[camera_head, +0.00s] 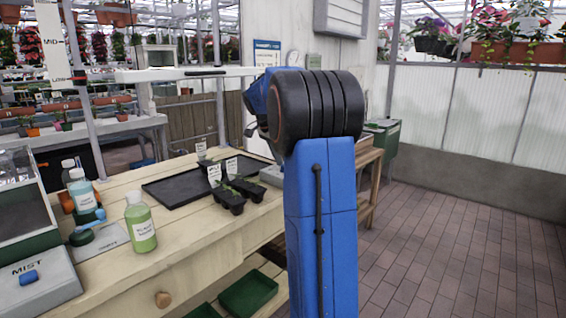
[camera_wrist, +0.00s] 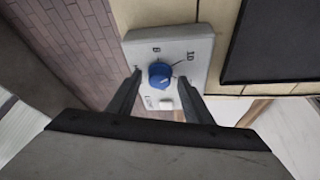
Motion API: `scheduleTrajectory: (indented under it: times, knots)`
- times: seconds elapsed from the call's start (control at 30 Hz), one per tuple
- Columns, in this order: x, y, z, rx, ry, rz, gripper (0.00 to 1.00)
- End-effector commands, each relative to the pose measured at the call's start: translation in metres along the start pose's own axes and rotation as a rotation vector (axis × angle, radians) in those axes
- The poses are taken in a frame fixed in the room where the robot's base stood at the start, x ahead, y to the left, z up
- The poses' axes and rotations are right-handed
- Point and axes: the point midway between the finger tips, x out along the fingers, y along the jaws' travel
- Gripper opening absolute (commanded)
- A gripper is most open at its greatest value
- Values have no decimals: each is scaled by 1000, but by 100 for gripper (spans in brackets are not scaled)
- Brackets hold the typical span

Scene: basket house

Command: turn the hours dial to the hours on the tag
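In the wrist view, a blue round dial (camera_wrist: 159,76) sits on a grey control box. Marks around it include what looks like 8 at the top and 10 at the upper right; others are too small or hidden. My gripper (camera_wrist: 160,79) is open, with one finger on each side of the dial and a visible gap at both. A pale button (camera_wrist: 166,104) sits below the dial. In the head view, the box (camera_head: 272,176) is partly hidden behind my arm. White tags (camera_head: 231,166) stand in the seedling pots; their writing is too small to read.
The wooden bench (camera_head: 180,222) holds a black tray (camera_head: 175,190), seedling pots (camera_head: 236,194), a green bottle (camera_head: 140,225) and a grey MIST box (camera_head: 38,282). The black tray lies right of the control box in the wrist view. Brick floor (camera_head: 440,260) is clear at right.

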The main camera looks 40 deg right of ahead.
Motion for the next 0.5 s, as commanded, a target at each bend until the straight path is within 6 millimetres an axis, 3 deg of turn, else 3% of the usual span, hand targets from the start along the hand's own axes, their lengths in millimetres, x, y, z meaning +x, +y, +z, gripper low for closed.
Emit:
scheduleTrajectory:
  times: [0.27, 0.5]
  knots:
    - [-4, 0, 0, 0, 0, 0, 46]
    - [-37, 0, 0, 0, 1, -2, 46]
